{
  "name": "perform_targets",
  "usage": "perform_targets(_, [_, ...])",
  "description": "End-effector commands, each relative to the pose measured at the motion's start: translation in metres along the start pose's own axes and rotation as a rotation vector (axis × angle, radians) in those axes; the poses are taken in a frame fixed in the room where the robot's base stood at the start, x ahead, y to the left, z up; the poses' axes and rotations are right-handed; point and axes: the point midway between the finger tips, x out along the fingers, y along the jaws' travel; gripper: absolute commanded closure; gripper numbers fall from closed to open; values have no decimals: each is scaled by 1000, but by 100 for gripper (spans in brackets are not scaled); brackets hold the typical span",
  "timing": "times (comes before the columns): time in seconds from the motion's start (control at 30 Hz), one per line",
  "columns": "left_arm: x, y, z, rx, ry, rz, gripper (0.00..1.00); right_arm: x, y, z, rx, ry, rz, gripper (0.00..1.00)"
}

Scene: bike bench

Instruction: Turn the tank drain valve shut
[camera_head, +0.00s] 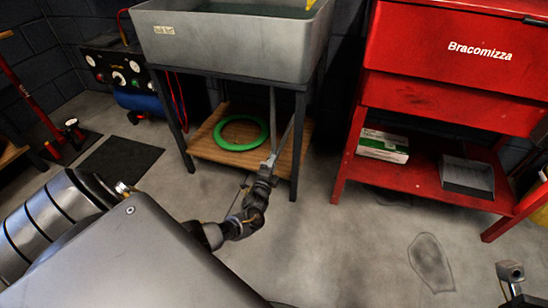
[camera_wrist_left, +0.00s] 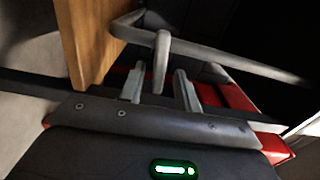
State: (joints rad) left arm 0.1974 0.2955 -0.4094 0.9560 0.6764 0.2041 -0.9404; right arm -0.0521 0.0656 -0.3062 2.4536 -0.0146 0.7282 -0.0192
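The grey tank (camera_head: 235,42) stands on a dark frame, with a thin pipe (camera_head: 272,115) running down below it. My left gripper (camera_head: 269,163) is low under the tank, at the front edge of the wooden shelf (camera_head: 222,152). In the left wrist view, a grey lever (camera_wrist_left: 161,60), which looks like the drain valve's handle, hangs from a long grey bar (camera_wrist_left: 215,58). Its lower end lies between the two fingers of my left gripper (camera_wrist_left: 160,84). The fingers are apart, with gaps on both sides of the lever. The valve body cannot be made out.
A green ring (camera_head: 221,141) lies on the shelf, whose edge (camera_wrist_left: 88,40) is close to my left fingers. A red cabinet (camera_head: 450,65) stands to the right, with a box (camera_head: 384,146) and a grey tray (camera_head: 467,176) on its lower shelf. The floor between is clear.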

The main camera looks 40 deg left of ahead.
Motion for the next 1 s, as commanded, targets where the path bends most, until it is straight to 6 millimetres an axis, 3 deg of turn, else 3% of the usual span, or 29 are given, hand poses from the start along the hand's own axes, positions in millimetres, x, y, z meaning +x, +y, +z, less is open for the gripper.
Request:
perform_targets(0.37, [-10,0,-4,-3,7,6,67,6,0,-1,0,3,2,64])
perform_targets(0.47, [-26,-1,-4,-2,7,8,67,3,1,-2,2,-24,14,64])
perform_targets(0.53, [-41,-2,-3,-3,6,7,67,1,-9,0,5,-55,7,64])
perform_targets(0.8, [-90,-3,-2,-1,4,4,67,-6,-8,-6,12,-107,26,64])
perform_targets(1.0, [-107,-3,-3,2,4,3,67,-10,-6,-8,14,-122,35,64])
